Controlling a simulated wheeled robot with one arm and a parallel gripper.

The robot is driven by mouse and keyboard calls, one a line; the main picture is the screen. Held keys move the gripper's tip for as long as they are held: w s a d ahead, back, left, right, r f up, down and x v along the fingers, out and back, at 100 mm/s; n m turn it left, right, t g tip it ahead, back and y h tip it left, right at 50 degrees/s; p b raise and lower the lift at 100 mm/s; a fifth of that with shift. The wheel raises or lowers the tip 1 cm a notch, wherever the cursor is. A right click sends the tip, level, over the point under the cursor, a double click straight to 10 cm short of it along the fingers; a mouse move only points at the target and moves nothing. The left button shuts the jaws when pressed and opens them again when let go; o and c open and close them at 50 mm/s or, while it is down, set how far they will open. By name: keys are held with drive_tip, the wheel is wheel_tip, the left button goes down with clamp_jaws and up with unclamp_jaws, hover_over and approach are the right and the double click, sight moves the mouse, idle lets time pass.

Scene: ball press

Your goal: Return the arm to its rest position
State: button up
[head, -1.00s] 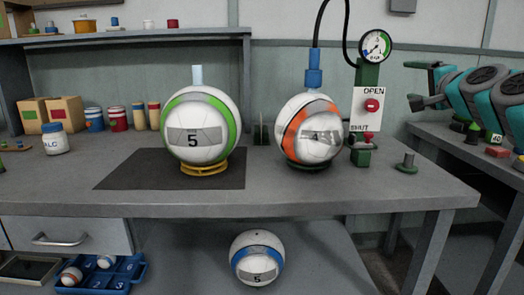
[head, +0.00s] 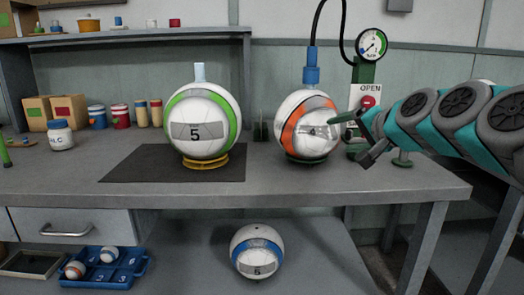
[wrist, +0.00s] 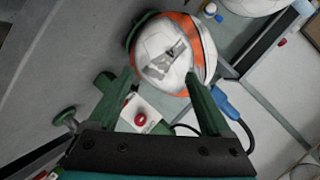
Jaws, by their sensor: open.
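My gripper (head: 357,134) is open, with green fingers. In the head view it is just right of the white ball with an orange band (head: 304,127), marked 4, under the blue nozzle (head: 311,67). In the wrist view this ball (wrist: 168,48) lies beyond my fingers (wrist: 162,82), with nothing visible between them. Whether a finger touches the ball I cannot tell. The red knob (head: 368,102) on the white OPEN panel shows behind my gripper, and also in the wrist view (wrist: 140,120). My gripper hides the panel's lower part.
A green-banded ball (head: 203,125) marked 5 sits on a yellow ring on a dark mat (head: 130,168). A gauge (head: 372,43) stands above the panel. A blue-banded ball (head: 257,252) is on the lower shelf. Jars and boxes line the back left. The bench front is clear.

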drive_tip(key=s+a+f+n+g, duration=0.2)
drive_tip(key=s+a+f, duration=0.2)
drive_tip(key=f, duration=0.2)
drive_tip(key=s+a+f+n+g, duration=0.25)
drive_tip(key=s+a+f, duration=0.2)
drive_tip(key=f, duration=0.25)
drive_tip(key=s+d+f+n+g+h, duration=0.1)
drive_tip(key=s+f+g, duration=0.2)
drive_tip(key=s+f, duration=0.4)
drive_tip(key=s+d+f+n+g+h+b, duration=0.1)
drive_tip(key=s+f+g, duration=0.3)
drive_tip(key=s, duration=0.9)
drive_tip(key=s+d+f+n+g+h, duration=0.1)
drive_tip(key=s+d+f+g+h, duration=0.1)
drive_tip(key=s+f, duration=0.8)
drive_tip(key=shift+s+d+f+g, duration=0.2)
drive_tip(key=shift+s+d+g, duration=0.25)
drive_tip(key=shift+g, duration=0.2)
